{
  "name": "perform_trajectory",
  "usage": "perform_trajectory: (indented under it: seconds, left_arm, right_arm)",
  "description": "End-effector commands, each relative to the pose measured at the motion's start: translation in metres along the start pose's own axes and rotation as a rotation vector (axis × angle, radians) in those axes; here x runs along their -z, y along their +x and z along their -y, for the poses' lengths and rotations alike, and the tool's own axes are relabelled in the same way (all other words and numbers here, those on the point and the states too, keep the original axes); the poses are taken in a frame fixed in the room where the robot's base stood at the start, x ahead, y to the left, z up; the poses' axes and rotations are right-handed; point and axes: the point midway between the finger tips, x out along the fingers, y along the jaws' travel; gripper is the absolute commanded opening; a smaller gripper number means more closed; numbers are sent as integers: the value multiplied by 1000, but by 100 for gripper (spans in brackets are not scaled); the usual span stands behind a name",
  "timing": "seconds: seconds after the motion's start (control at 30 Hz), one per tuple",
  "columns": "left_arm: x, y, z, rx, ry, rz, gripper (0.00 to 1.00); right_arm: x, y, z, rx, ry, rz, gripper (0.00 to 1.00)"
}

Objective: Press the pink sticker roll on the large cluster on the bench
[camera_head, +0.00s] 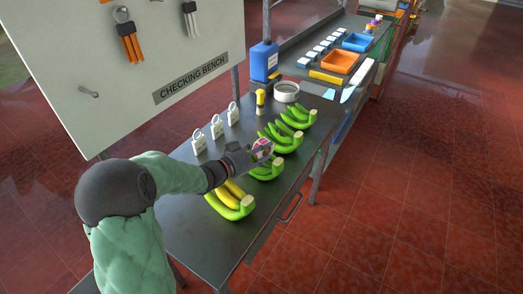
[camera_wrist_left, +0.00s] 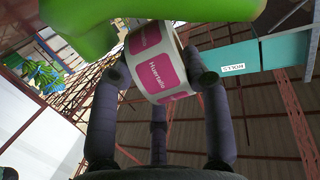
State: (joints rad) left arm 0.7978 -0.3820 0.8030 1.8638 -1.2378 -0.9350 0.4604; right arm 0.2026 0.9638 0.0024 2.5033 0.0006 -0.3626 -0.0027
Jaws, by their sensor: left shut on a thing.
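The pink sticker roll (camera_head: 263,146), with white-edged pink labels, is held between the fingers of my left gripper (camera_head: 252,156), over the middle of the row of clusters. In the left wrist view the roll (camera_wrist_left: 158,68) sits between the dark fingertips, close under a green cluster (camera_wrist_left: 85,30); I cannot tell whether they touch. On the bench (camera_head: 190,225) lie a yellow and green cluster (camera_head: 232,203), a green cluster (camera_head: 268,171) partly hidden by the gripper, and green clusters (camera_head: 287,141) (camera_head: 300,117) farther back. My right gripper is not in view.
White tags with rings (camera_head: 217,128) stand along the board side of the bench. A yellow-topped bottle (camera_head: 260,101), a white round dish (camera_head: 286,92) and a blue jug (camera_head: 264,61) stand at its far end. The front corner is clear.

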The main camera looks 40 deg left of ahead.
Motion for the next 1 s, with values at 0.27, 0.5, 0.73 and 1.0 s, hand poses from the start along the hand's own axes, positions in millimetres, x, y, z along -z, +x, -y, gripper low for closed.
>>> perform_trajectory:
  seconds: [0.27,0.5,0.73,1.0]
  left_arm:
    - [-1,0,0,0,0,0,8]
    - [-3,0,0,0,0,0,8]
    - [-5,1,0,0,-1,1,8]
    - [-6,1,0,0,-2,3,8]
  right_arm:
    - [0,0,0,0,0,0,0]
    - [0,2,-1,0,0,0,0]
    - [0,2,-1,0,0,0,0]
    - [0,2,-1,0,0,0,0]
